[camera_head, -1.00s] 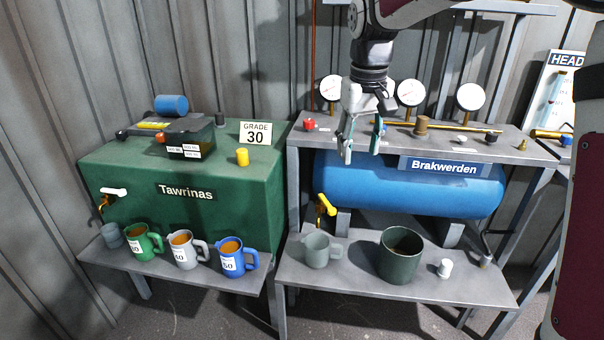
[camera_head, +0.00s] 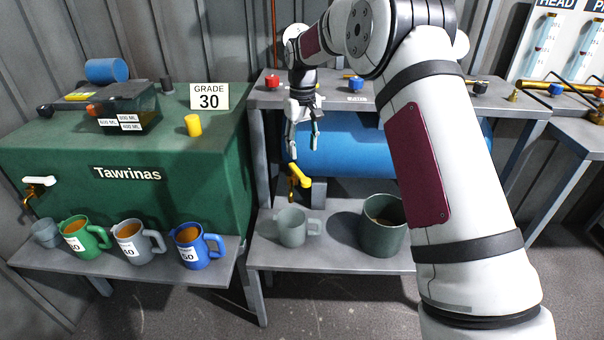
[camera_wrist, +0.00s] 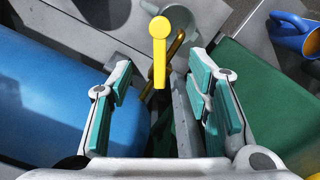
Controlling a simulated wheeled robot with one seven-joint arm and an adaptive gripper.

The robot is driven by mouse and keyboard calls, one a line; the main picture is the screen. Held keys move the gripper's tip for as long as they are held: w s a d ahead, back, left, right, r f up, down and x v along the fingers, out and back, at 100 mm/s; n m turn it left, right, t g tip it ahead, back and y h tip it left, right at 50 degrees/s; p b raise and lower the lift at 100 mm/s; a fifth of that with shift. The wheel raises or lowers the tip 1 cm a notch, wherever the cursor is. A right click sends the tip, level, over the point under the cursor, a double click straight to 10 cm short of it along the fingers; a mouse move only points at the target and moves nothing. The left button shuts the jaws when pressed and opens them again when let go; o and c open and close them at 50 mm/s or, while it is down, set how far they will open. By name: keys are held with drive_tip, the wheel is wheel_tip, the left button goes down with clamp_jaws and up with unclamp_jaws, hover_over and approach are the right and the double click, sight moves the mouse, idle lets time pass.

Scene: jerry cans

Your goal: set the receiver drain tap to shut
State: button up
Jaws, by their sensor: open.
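The drain tap with a yellow lever (camera_head: 299,175) and a brass body (camera_head: 292,186) sticks out at the left end of the blue receiver tank (camera_head: 350,146). In the wrist view the yellow lever (camera_wrist: 160,48) lies ahead of my fingertips, roughly midway between them, with the brass body partly hidden under it. My gripper (camera_head: 303,145) is open and empty, pointing down just above the tap in the head view. In the wrist view my gripper (camera_wrist: 164,75) shows its green pads spread apart, not touching the lever.
A grey mug (camera_head: 291,228) stands below the tap, beside a dark green pot (camera_head: 381,232). The green Tawrinas tank (camera_head: 130,165) stands to the left, with several filled mugs before it. The shelf edge (camera_head: 335,101) runs above the blue tank.

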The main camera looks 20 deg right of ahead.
sight(303, 176)
wheel_tip(303, 176, down, 10)
drive_tip(key=shift+r+b, duration=0.25)
drive_tip(key=shift+b, duration=0.6)
clamp_jaws()
